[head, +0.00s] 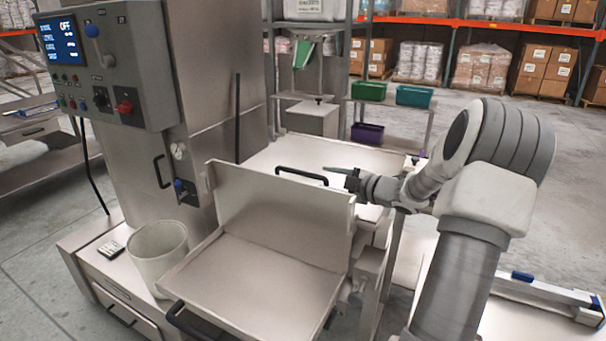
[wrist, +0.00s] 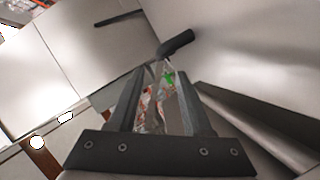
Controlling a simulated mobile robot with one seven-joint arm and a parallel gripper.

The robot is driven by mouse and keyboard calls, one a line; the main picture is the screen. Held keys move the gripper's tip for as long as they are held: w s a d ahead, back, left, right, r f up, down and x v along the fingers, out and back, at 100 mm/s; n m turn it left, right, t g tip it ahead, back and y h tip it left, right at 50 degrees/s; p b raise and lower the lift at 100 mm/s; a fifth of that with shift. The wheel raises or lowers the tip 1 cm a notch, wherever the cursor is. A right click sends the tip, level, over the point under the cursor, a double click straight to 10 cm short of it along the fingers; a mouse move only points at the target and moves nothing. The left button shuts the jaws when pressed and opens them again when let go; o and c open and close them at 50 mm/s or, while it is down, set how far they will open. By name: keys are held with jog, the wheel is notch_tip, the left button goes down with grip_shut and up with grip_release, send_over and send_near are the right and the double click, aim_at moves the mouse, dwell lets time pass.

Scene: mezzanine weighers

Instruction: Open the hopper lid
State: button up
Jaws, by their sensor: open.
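The hopper (head: 200,262) is a steel box below the control cabinet. A flat steel panel (head: 255,283) lies over its front, with a black bar handle (head: 185,322) at the near left edge. A steel panel (head: 285,215) stands upright behind it; I cannot tell for certain which one is the lid. Another black handle (head: 300,175) shows just behind the upright panel's top edge. My gripper (head: 335,172) is right of that handle, pointing left, apparently not holding it. In the wrist view, my open fingers (wrist: 160,95) are near a black handle end (wrist: 176,43).
A control cabinet (head: 105,65) with a screen and knobs stands at left. A white bucket (head: 158,255) stands left of the hopper. A rack with green bins (head: 414,96) and a purple bin (head: 367,133) stands behind.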

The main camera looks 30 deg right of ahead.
aim_at(308, 174)
jog(key=x, duration=1)
jog(key=shift+w, duration=0.1)
grip_shut()
dwell(1.1)
